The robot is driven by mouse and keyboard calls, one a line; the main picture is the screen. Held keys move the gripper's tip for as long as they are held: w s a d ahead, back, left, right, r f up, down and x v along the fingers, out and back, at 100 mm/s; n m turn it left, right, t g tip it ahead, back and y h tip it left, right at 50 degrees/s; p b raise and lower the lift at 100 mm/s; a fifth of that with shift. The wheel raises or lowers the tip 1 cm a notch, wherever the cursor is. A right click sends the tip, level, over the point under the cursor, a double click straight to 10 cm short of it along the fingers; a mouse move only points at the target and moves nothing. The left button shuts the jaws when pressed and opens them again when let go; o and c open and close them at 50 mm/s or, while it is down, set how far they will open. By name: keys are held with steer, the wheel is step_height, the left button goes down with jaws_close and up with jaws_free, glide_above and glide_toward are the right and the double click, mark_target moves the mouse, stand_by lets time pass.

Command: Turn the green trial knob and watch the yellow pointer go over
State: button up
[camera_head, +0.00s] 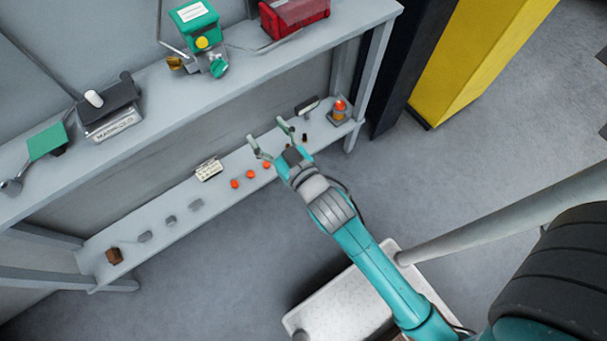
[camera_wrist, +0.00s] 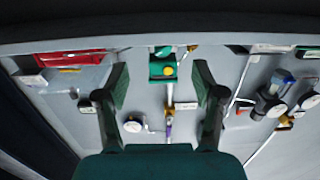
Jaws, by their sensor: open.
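The green actuator box (camera_head: 195,16) with a white label stands on the upper shelf; the wrist view shows a green box (camera_wrist: 158,54) between my fingers. A round yellow part (camera_head: 202,43) sits on its front and also shows in the wrist view (camera_wrist: 168,71). I cannot make out the pointer's direction. A green knob-like part (camera_head: 218,67) sits low at the box's right, apparently the trial knob; I cannot pick it out in the wrist view. My gripper (camera_head: 268,136) is open and empty, below and to the right of the box, clear of it. Its fingers frame the box in the wrist view (camera_wrist: 160,68).
A red box (camera_head: 294,14) stands at the upper shelf's right end. A dark device (camera_head: 108,106) and a green-topped one (camera_head: 47,142) stand to the left. The lower shelf (camera_head: 165,195) holds orange buttons (camera_head: 250,174) and an orange lamp (camera_head: 340,108). A yellow post (camera_head: 475,55) rises right.

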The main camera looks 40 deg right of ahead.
steer(key=s+d+f+g, duration=0.1)
steer(key=s+f, duration=0.3)
steer(key=s, duration=0.8)
steer(key=shift+d, duration=0.1)
